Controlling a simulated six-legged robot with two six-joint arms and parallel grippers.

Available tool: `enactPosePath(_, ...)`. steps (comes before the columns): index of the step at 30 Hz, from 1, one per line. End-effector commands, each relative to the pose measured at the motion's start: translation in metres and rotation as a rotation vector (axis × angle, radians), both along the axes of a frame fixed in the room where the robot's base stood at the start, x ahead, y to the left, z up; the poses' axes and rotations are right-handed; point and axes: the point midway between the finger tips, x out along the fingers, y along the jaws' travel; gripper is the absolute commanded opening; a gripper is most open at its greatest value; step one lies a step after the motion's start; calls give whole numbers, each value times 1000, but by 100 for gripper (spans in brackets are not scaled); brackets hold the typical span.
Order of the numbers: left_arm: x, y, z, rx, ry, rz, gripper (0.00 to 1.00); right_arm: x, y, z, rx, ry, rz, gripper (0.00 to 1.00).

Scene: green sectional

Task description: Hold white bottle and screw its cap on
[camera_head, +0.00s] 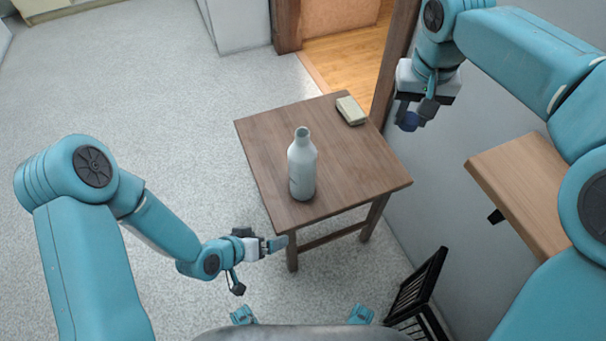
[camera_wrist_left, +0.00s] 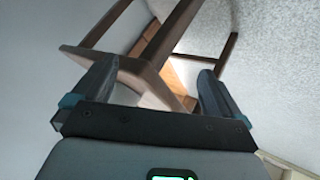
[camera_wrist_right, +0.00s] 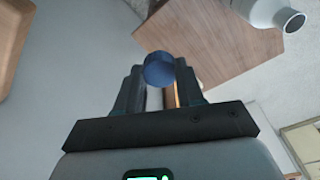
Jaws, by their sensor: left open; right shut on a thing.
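The white bottle (camera_head: 302,166) stands upright on the wooden table, with its mouth open and uncapped. It also shows at the top right of the right wrist view (camera_wrist_right: 262,12). My right gripper (camera_head: 412,112) is shut on a round blue cap (camera_head: 409,121), held in the air to the right of the table and apart from the bottle. The cap sits between the fingertips in the right wrist view (camera_wrist_right: 159,69). My left gripper (camera_head: 278,243) is open and empty at the table's near left edge, lower than the bottle. The bottle is not visible in the left wrist view.
The wooden table (camera_head: 255,150) also carries a small pale block (camera_head: 350,110) at its back right corner. A wooden shelf (camera_head: 520,185) juts from the wall on the right. A black rack (camera_head: 415,290) stands on the floor. The floor at left is clear.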

Motion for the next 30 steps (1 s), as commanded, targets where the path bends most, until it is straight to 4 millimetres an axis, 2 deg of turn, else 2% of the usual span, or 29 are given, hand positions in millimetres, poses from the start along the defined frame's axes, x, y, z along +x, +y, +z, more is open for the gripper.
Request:
enactPosePath(8, 42, -13, 45, -79, -315, -109, 100, 23, 24, 26, 1, -3, -21, 10)
enactPosePath(15, 65, -22, 103, -161, -645, -243, 100, 39, 76, 40, 4, 0, -5, 10)
enactPosePath(21, 68, -20, 138, -196, -844, -335, 100, 38, 134, 32, 8, 2, 46, 10)
enactPosePath(25, 69, -16, 150, -195, -922, -369, 100, 33, 172, 18, 9, 4, 94, 10)
enactPosePath(30, 71, -12, 155, -186, -951, -375, 100, 28, 196, 10, 9, 3, 131, 10)
